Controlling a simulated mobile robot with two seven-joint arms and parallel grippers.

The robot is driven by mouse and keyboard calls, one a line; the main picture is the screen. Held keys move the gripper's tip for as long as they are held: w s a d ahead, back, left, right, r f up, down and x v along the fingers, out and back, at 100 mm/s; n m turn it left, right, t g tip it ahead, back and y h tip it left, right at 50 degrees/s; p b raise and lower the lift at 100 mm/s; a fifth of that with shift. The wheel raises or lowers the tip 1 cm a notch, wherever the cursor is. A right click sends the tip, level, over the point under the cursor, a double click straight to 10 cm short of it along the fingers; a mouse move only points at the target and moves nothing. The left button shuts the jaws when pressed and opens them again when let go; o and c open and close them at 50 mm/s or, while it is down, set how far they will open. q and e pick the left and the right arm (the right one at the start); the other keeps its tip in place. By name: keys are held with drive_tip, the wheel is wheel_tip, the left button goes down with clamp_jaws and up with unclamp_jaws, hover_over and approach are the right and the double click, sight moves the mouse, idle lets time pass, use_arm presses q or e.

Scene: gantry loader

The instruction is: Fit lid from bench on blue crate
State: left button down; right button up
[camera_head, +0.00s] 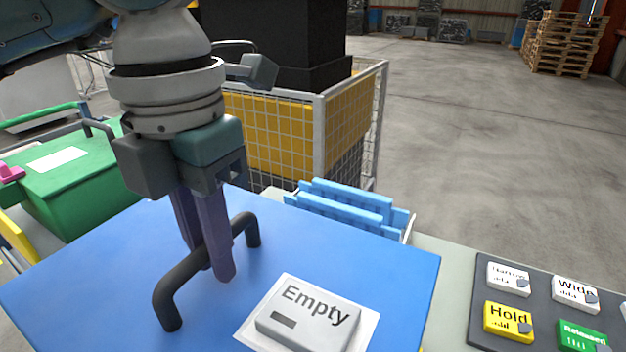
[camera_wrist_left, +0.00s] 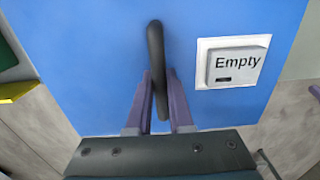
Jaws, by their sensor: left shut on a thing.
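A flat blue lid (camera_head: 345,250) with a black bar handle (camera_head: 175,288) fills the front of the head view. It also shows in the left wrist view (camera_wrist_left: 90,60). My left gripper (camera_head: 211,268) points down and is shut on the handle, one purple finger on each side of the bar in the wrist view (camera_wrist_left: 158,80). A white block marked "Empty" (camera_head: 306,322) sits on a white patch on the lid. The blue crate cannot be told apart here; what is under the lid is hidden. My right gripper is not in view.
A green lidded box (camera_head: 85,185) stands at the left. Light blue slats (camera_head: 345,208) stand in a rack just behind the lid. A dark panel with labelled blocks (camera_head: 490,335) lies at the right. A yellow-sided mesh cage (camera_head: 350,130) stands behind; open floor lies beyond.

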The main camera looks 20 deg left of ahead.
sight(222, 286)
use_arm(q)
drive_tip(key=shift+d+f+b, duration=0.15)
drive_tip(key=shift+f+b, duration=0.5)
drive_tip(key=shift+f, duration=0.25)
wheel_tip(222, 286, down, 6)
drive_tip(key=b, duration=0.4)
drive_tip(key=shift+r+b, duration=0.25)
drive_tip(key=shift+b, duration=0.05)
idle(0.9)
drive_tip(key=shift+b, duration=0.3)
drive_tip(key=shift+f+b, duration=0.65)
drive_tip(key=shift+f, duration=0.15)
drive_tip(key=c, duration=0.7)
unclamp_jaws()
drive_tip(key=shift+c, duration=0.2)
wheel_tip(222, 286, up, 10)
drive_tip(key=shift+r+p, duration=0.1)
drive_tip(key=shift+p, duration=0.2)
